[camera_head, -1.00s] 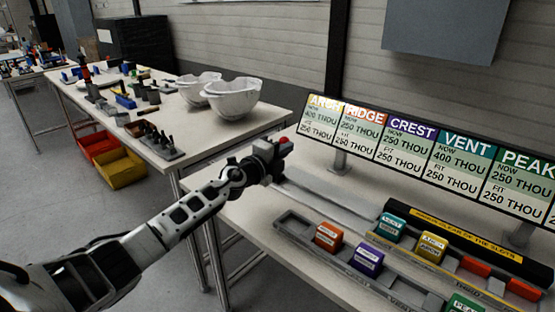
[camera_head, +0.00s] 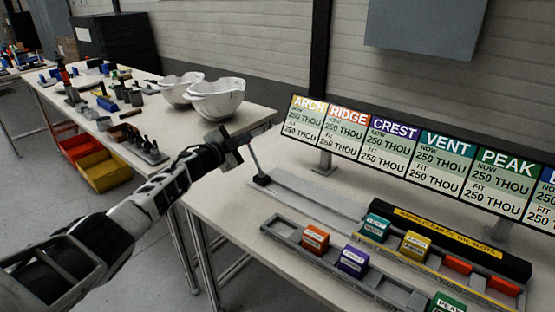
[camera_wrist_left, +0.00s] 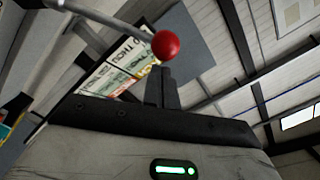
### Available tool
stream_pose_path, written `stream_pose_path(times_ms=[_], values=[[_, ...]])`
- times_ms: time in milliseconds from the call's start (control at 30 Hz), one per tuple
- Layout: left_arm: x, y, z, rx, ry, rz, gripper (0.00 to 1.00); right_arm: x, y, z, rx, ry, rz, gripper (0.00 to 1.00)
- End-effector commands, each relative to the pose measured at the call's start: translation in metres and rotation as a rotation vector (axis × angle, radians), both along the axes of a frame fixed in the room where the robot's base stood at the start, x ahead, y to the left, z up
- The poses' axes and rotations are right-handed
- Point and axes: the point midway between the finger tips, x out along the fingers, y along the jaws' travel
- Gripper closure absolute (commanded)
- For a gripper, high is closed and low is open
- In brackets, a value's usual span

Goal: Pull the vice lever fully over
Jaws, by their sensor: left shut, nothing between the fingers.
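The vice lever (camera_head: 255,158) is a thin grey rod rising from a dark pivot block at the left end of a long grey vice rail (camera_head: 310,195). It leans slightly left in the head view. Its red ball knob (camera_wrist_left: 165,45) shows in the left wrist view, just beyond the fingers; in the head view my gripper hides it. My left gripper (camera_head: 243,138) is shut and empty, at the lever's top; its fingers also show in the left wrist view (camera_wrist_left: 161,88). I cannot tell whether they touch the knob. My right gripper is not in view.
Coloured labelled blocks, such as an orange one (camera_head: 315,238) and a purple one (camera_head: 353,260), sit in trays on the bench. A sign board (camera_head: 415,150) stands behind. White helmet shells (camera_head: 216,98) rest on another table at the left.

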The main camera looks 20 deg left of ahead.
Motion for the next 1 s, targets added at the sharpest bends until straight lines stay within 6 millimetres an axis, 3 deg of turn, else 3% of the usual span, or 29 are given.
stream_pose_path(times_ms=[733, 1000], values=[[-0.001, 0.008, -0.002, -0.053, 0.019, 0.004, 1.00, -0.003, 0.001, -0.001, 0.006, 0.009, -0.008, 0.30], [-0.004, -0.012, 0.017, -0.055, 0.019, -0.010, 1.00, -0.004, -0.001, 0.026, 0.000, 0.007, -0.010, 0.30]])
